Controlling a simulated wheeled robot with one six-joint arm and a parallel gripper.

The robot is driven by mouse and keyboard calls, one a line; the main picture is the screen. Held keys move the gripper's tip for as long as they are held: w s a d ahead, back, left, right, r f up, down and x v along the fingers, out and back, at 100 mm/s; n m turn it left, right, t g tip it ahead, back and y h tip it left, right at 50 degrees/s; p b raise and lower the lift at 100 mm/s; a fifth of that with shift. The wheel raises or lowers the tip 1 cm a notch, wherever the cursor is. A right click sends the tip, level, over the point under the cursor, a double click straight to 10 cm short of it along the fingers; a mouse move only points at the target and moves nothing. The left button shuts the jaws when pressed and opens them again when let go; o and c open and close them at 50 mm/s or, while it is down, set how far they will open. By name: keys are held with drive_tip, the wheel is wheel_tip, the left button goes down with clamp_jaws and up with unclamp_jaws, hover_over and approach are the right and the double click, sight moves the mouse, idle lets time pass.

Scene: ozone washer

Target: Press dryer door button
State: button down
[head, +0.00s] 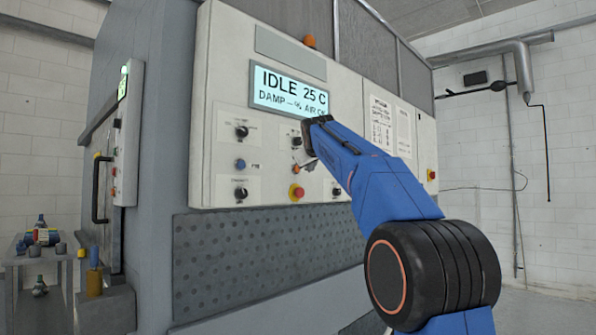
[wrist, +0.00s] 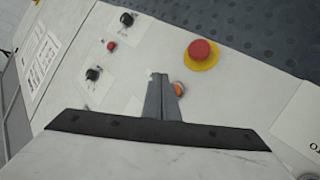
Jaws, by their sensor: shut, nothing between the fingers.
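The dryer's pale control panel (head: 225,60) carries a lit display (head: 290,90) reading IDLE 25 C. An orange button (head: 296,169) shows at my fingertips; it is also in the wrist view (wrist: 180,88), partly hidden behind a finger. I cannot read a label that marks it as the door button. My gripper (head: 308,166) is shut and empty, in front of the panel. In the wrist view my fingers (wrist: 167,82) overlap the orange button's left side; I cannot tell whether they touch it. A red emergency stop on a yellow base (head: 296,192) sits just below.
A blue button (head: 240,164) and black knobs (head: 241,131) lie left of my gripper. More knobs (wrist: 126,19) and a small red button (wrist: 111,45) show in the wrist view. A door with a black handle (head: 99,188) and a cluttered table (head: 40,262) are at left.

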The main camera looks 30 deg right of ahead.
drive_tip(key=shift+s+d, duration=0.2)
drive_tip(key=shift+s, duration=0.35)
drive_tip(key=shift+s+d, duration=0.15)
drive_tip(key=shift+s, duration=0.35)
drive_tip(key=s+a+f+g+y, duration=0.1)
drive_tip(key=s+a+f, duration=0.4)
drive_tip(key=s+f, duration=0.35)
drive_tip(key=s+a+f+g+y, duration=0.2)
drive_tip(key=s+a+f, duration=0.4)
drive_tip(key=f, duration=0.4)
drive_tip(key=s+a+f+g+y, duration=0.1)
drive_tip(key=s+a+f, duration=0.3)
drive_tip(key=s+f, duration=0.5)
drive_tip(key=s+a+f+g+y, duration=0.1)
drive_tip(key=s+a+f+g, duration=0.1)
drive_tip(key=s+f, duration=1.1)
drive_tip(key=s+a+f+g, duration=0.2)
drive_tip(key=s+a+f, duration=0.2)
drive_tip(key=s+f, duration=0.9)
wheel_tip(320, 180, down, 4)
drive_tip(key=shift+s+a+f+m+g+y, duration=0.15)
drive_tip(key=shift+s+a+m+g+y, duration=0.15)
drive_tip(key=shift+a+m+y, duration=0.1)
